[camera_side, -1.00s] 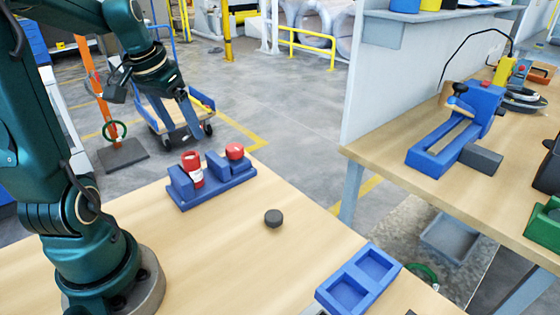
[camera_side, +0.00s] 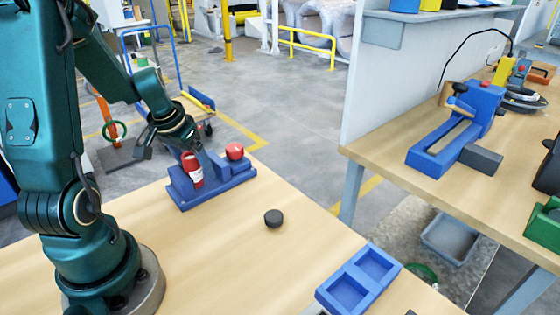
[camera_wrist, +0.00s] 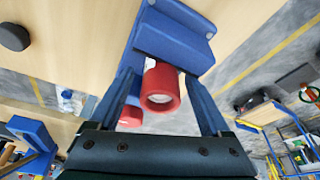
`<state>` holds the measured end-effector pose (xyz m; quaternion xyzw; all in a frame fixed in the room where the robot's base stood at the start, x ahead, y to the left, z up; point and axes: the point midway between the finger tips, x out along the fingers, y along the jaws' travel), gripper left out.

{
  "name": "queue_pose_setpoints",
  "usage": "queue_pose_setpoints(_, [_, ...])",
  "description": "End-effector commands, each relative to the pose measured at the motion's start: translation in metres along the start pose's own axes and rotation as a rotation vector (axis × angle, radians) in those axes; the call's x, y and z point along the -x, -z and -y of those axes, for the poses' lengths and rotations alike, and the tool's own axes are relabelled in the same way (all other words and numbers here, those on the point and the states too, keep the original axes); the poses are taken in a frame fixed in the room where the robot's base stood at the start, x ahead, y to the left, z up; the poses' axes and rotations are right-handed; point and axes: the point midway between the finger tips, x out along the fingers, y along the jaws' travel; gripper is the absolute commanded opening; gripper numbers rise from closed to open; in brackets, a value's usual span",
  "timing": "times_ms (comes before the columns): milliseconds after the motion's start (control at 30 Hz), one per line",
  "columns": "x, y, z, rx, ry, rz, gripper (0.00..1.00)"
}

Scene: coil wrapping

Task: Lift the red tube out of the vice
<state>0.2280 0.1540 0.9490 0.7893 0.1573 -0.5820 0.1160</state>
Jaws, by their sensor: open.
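The blue vice (camera_side: 213,190) stands near the table's far edge in the side view, with upright blue blocks on its base. The red tube (camera_side: 195,179), with a white label, stands between blocks at its left end, leaning slightly. My gripper (camera_side: 187,148) is just above the tube's top. In the wrist view my gripper (camera_wrist: 160,76) is open, one finger on each side of the red tube (camera_wrist: 160,87). Its open end faces the camera, and the blue vice (camera_wrist: 177,35) shows behind it. The fingers look apart from the tube; contact cannot be told.
A second red piece (camera_side: 235,152) sits at the vice's right end. A dark round puck (camera_side: 273,218) lies on the table. A blue two-pocket tray (camera_side: 358,279) is at the front right. The wooden tabletop between them is clear.

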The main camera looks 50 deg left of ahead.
Motion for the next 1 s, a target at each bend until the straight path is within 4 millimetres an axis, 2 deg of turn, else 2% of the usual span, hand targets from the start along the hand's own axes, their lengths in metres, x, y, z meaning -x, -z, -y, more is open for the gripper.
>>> queue_pose_setpoints(267, [-0.001, 0.0, 0.0, 0.0, 0.0, 0.001, 0.82])
queue_pose_setpoints(400, [-0.001, 0.0, 0.0, 0.0, 0.0, 0.0, 0.28])
queue_pose_setpoints(467, [-0.001, 0.0, 0.0, 0.0, 0.0, 0.0, 0.05])
queue_pose_setpoints(500, [-0.001, 0.0, 0.0, 0.0, 0.0, 0.0, 0.0])
queue_pose_setpoints(833, [0.001, 0.002, 0.0, -0.001, 0.0, -0.003, 0.0])
queue_pose_setpoints(1000, [0.011, 0.006, 0.0, -0.001, -0.002, -0.009, 0.0])
